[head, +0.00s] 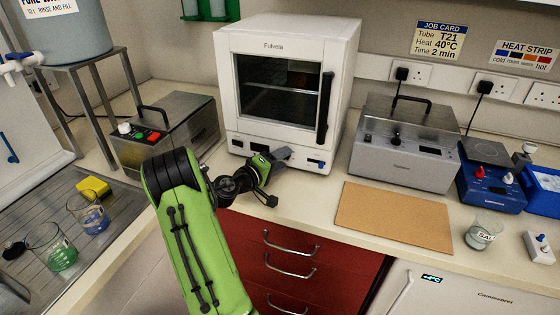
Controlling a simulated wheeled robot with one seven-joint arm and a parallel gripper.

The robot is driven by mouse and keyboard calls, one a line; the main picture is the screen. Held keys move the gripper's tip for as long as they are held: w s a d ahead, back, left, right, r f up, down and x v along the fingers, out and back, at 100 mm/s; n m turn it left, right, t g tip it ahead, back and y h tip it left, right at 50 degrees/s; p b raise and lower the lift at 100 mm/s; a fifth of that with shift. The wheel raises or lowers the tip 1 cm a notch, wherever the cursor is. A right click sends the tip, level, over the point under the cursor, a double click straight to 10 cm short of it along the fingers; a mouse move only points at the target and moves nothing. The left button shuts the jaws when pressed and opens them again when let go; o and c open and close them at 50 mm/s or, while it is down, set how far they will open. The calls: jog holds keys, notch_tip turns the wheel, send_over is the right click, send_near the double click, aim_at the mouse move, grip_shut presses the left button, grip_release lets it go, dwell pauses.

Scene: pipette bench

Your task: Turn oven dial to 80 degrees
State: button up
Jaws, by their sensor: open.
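The white oven (290,35) stands at the back of the bench, with a dark glass door and a black vertical handle (325,108). I cannot make out the oven dial; part of the strip is hidden behind my gripper. My gripper (272,172) is open, just in front of the oven's lower front. Nothing shows between its fingers. I cannot tell whether it touches the oven.
A grey metal unit (168,140) with coloured buttons stands left of the oven. A grey lidded bath (405,145) stands to its right, behind a bare brown board (393,217). Red drawers (270,265) are below. A job card (440,40) reads T21, 40°C, 2 min.

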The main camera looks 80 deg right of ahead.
grip_shut()
jog(key=shift+m+t+y+b, duration=0.3)
jog(key=shift+m+t+b, duration=0.2)
jog(key=shift+m+b, duration=0.5)
grip_release()
jog(key=p+v, duration=0.1)
jog(key=v, duration=1.4)
jog(key=shift+w+a+p, duration=0.2)
jog(key=shift+a+p, duration=0.1)
jog(key=shift+a, duration=0.05)
jog(key=shift+r, duration=0.15)
